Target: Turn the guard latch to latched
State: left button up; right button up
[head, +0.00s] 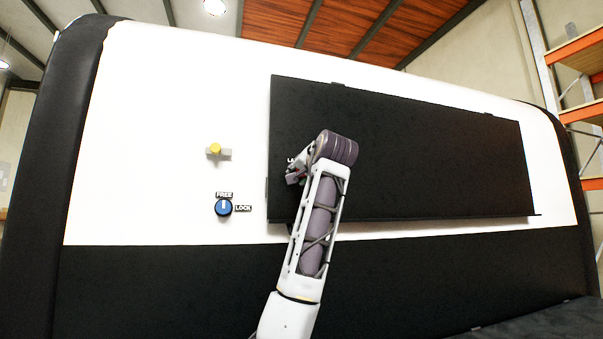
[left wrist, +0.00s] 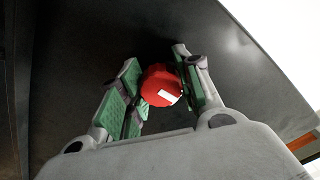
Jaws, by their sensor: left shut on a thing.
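A red knob (left wrist: 161,86) with a white mark sits on the black panel (head: 430,150) and shows in the left wrist view; I take it as the guard latch. My left gripper (left wrist: 157,62) has its green-padded fingers on either side of the knob and is shut on it. In the head view my left gripper (head: 296,172) is at the left part of the black panel, and the arm and gripper hide the knob. A label beside it is mostly covered, so its words cannot be read. My right gripper is not in view.
Left of the panel, a blue dial (head: 223,208) has labels FREE above and LOCK at right; its white mark points up. A yellow knob (head: 215,149) on a grey base is above it. Orange shelving (head: 580,50) stands far right. The white wall around the dials is clear.

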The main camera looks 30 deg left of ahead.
pick_arm(q)
jog(key=shift+w+f, duration=0.1)
jog(key=shift+f, duration=0.05)
jog(key=o, duration=1)
jog(key=shift+a, duration=0.1)
jog(key=shift+o, duration=0.2)
jog(key=v, duration=1.2)
